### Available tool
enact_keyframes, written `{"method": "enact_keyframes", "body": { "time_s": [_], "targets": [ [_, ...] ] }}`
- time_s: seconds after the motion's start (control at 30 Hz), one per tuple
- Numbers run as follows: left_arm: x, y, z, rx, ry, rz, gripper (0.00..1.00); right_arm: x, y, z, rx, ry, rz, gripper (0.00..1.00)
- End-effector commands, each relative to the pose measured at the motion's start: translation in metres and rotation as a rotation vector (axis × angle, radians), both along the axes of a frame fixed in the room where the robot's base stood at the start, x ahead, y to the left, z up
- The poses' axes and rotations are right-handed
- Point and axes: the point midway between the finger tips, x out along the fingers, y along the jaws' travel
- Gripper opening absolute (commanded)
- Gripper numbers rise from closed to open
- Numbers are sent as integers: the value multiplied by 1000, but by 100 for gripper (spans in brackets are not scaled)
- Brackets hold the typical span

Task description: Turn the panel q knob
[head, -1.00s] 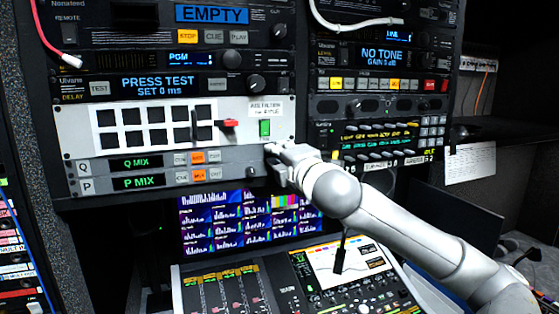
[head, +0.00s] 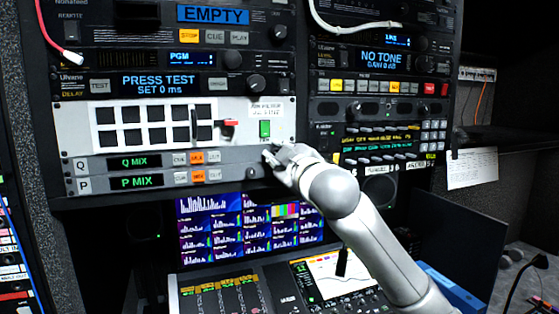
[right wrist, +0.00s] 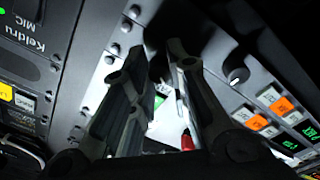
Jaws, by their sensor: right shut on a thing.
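The panel Q row (head: 135,162), labelled Q MIX, runs across the rack above the P MIX row (head: 135,181). My right gripper (head: 270,153) is at the right end of the Q row. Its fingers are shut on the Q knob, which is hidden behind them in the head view. In the right wrist view the two dark fingers (right wrist: 158,75) point at the panel, and the knob between them is hard to make out. Another round dark knob (right wrist: 237,77) shows beside the fingers. My left gripper is not in view.
Just above the gripper are a green switch (head: 265,128) and a red lever (head: 229,122) on the white panel. A meter screen (head: 230,222) and a mixing desk (head: 230,296) lie below. A second rack column (head: 380,107) stands to the right.

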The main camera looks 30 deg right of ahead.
Motion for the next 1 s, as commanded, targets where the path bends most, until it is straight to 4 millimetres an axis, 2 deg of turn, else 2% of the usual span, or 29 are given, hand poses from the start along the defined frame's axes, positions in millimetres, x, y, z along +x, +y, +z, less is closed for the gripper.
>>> {"method": "enact_keyframes", "body": {
  "time_s": [0.03, 0.6, 1.0],
  "targets": [
    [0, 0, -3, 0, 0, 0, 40, 1, 2, -6, 48, -1, 5, 0],
    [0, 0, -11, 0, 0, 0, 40, 2, 4, -6, 572, -122, 3, 0],
    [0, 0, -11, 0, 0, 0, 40, 2, 4, -6, 857, -190, 0, 0]
  ]
}}
